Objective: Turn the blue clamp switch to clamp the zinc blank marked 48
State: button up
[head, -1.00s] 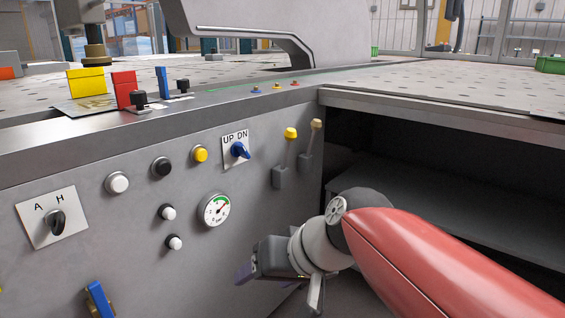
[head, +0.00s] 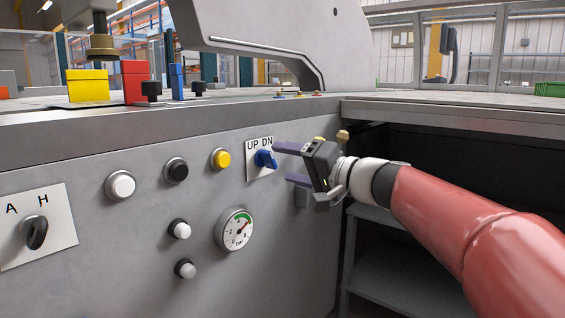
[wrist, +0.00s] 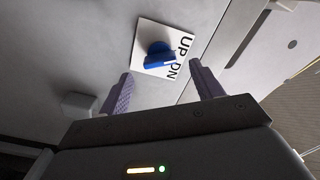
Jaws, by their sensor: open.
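The blue clamp switch (head: 265,159) sits on a white plate marked UP and DN on the grey front panel. It also shows in the wrist view (wrist: 160,54), ahead of the fingers and roughly between them. My gripper (head: 283,163) is open, with purple fingers pointing at the panel just right of the switch. In the wrist view the gap between the fingertips (wrist: 161,70) is empty, and I see no contact with the switch. I cannot make out the zinc blank or its mark 48 in the current views.
Yellow (head: 87,86), red (head: 130,80) and blue (head: 177,82) blocks stand on the table above the panel. A yellow button (head: 220,159) and a pressure gauge (head: 235,230) are left of the gripper. Knobbed levers, partly hidden, are behind it. An open recess lies right.

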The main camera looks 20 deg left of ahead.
aim_at(274, 161)
jog(key=shift+x, duration=1.95)
jog(key=c, duration=1)
